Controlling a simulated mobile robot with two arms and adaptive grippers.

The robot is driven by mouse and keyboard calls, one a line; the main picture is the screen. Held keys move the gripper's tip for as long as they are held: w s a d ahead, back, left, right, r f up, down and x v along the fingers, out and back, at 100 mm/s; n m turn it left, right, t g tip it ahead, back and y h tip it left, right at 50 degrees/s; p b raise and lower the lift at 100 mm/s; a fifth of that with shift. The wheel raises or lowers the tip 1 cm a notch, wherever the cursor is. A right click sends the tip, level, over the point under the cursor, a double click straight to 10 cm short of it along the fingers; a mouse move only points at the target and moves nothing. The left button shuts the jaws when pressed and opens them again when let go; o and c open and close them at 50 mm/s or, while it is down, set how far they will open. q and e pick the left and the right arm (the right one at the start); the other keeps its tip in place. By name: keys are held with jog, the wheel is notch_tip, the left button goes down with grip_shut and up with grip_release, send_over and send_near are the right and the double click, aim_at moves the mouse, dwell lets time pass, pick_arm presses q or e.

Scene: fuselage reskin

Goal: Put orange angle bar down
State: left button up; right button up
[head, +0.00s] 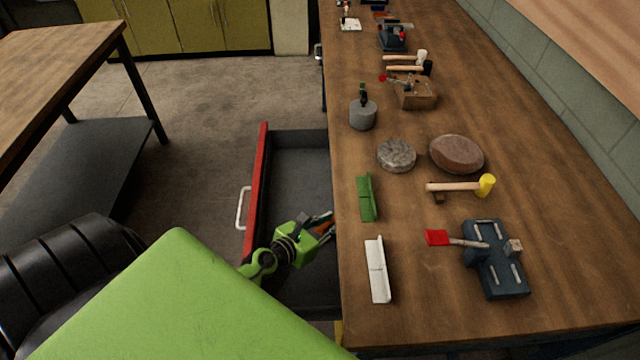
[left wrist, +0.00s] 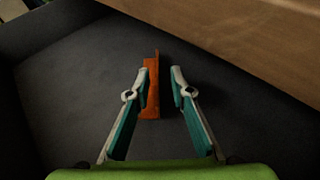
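The orange angle bar (left wrist: 151,88) shows in the left wrist view between and beyond my left fingertips, over the dark drawer floor. A gap shows between the bar and the right-hand finger; the left-hand finger overlaps the bar's edge, and I cannot tell if they touch. My left gripper (left wrist: 160,78) is open. In the head view my left gripper (head: 322,226) is inside the open drawer (head: 297,175), close to the bench edge, with a bit of orange at its fingers. My right gripper is not in view.
The drawer has a red front (head: 256,190) and sits under the wooden bench (head: 410,325). On the bench lie a green angle bar (head: 367,197), a white angle bar (head: 377,270), a yellow-headed mallet (head: 484,186) and a dark blue vise-like tool (head: 495,260).

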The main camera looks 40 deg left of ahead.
pick_arm(q)
jog(key=shift+v, duration=2.55)
